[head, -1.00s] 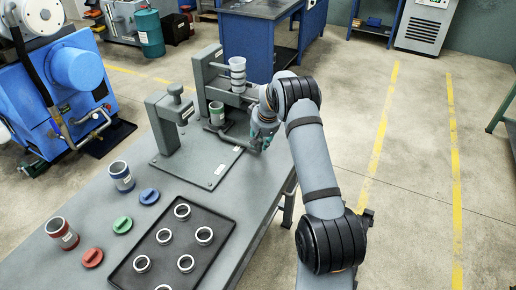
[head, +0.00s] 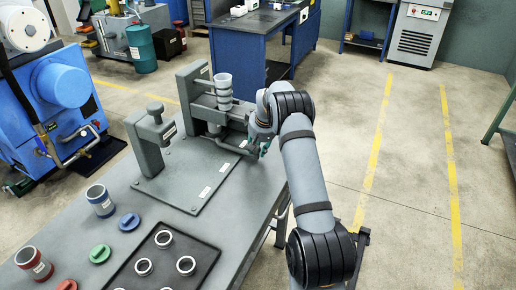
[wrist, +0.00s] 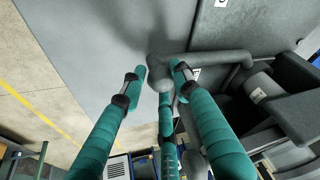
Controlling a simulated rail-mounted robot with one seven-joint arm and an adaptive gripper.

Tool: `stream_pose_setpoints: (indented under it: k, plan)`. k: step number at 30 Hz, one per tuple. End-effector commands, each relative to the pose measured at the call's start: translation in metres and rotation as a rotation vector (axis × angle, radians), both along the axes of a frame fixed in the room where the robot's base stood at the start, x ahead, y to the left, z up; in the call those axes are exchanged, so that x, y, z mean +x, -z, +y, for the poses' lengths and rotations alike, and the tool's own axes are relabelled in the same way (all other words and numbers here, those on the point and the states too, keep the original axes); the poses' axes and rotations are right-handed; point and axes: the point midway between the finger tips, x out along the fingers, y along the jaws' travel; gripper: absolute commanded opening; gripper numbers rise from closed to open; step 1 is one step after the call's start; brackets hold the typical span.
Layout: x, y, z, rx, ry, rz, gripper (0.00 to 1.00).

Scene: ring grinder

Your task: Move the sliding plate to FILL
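The grey ring fixture stands on the table; its flat base plate (head: 184,183) carries small white labels too small to read. A stack of pale rings (head: 224,84) stands upright in the rear stand. A bent grey handle bar (head: 228,146) runs from below the stack toward my gripper (head: 262,147). The sliding plate itself is hard to tell apart from the fixture. In the wrist view my gripper (wrist: 160,72) has its teal fingers spread, with the bar's rounded end (wrist: 159,78) between them. I cannot tell whether any finger touches it.
A post with a screw knob (head: 155,109) stands on the fixture's left. A dark tray (head: 199,262) with several rings, a blue-marked cup (head: 100,201) and a red-marked cup (head: 34,262) stand in front. Floor right of the table (head: 238,262) is clear beside my arm.

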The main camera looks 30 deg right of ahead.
Motion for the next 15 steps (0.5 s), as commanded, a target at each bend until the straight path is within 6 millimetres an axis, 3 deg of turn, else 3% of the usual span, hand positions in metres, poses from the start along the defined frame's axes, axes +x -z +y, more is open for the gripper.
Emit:
stream_pose_setpoints:
  k: [1,8,15]
  plan:
    - [0.0091,-0.0084,0.0048,-0.004,-0.007,-0.025,0.32]
    - [0.0068,-0.0057,0.0039,-0.003,-0.006,-0.018,0.46]
    - [0.0042,-0.0038,0.0016,-0.003,-0.003,-0.012,0.46]
